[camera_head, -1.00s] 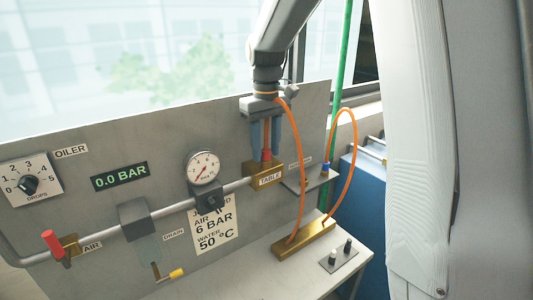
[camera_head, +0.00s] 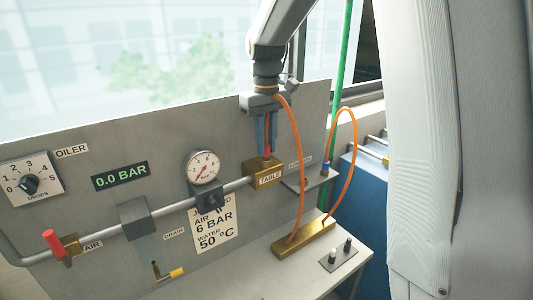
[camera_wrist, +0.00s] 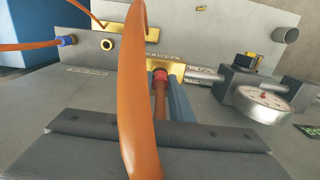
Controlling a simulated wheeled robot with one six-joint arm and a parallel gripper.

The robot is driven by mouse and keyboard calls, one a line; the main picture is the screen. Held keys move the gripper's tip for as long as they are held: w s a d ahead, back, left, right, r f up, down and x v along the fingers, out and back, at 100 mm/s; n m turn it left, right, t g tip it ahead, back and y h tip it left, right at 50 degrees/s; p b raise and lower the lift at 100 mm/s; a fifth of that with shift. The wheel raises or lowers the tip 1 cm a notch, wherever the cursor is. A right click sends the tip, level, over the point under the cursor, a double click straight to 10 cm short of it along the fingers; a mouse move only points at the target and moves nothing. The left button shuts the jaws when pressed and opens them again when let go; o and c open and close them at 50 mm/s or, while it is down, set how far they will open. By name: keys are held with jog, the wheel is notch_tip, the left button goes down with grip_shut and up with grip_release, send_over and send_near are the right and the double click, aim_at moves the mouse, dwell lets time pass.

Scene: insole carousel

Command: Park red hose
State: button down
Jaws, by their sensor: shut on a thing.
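The red hose is an orange hose (camera_head: 297,140) with a red collar (camera_head: 267,151), which sits at the top of the brass block marked TABLE (camera_head: 266,175). My gripper (camera_head: 266,138) points down and is shut on the hose end just above the collar. In the wrist view the hose (camera_wrist: 140,90) arcs across the middle, and the red collar (camera_wrist: 160,76) meets the brass block; one blue finger shows and the hose hides the other. A grey shelf (camera_head: 290,184) right of the block holds a blue-collared hose end (camera_head: 325,168).
Both hoses run to a brass manifold (camera_head: 303,239) on the bench. The gauge (camera_head: 202,168) and pipe are left of the block; the display (camera_head: 120,176) reads 0.0 BAR. A red-handled AIR valve (camera_head: 55,242) is far left.

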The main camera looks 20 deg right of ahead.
jog(key=shift+r, duration=2.35)
jog(key=shift+r, duration=0.1)
notch_tip(320, 180, up, 7)
dwell(0.5)
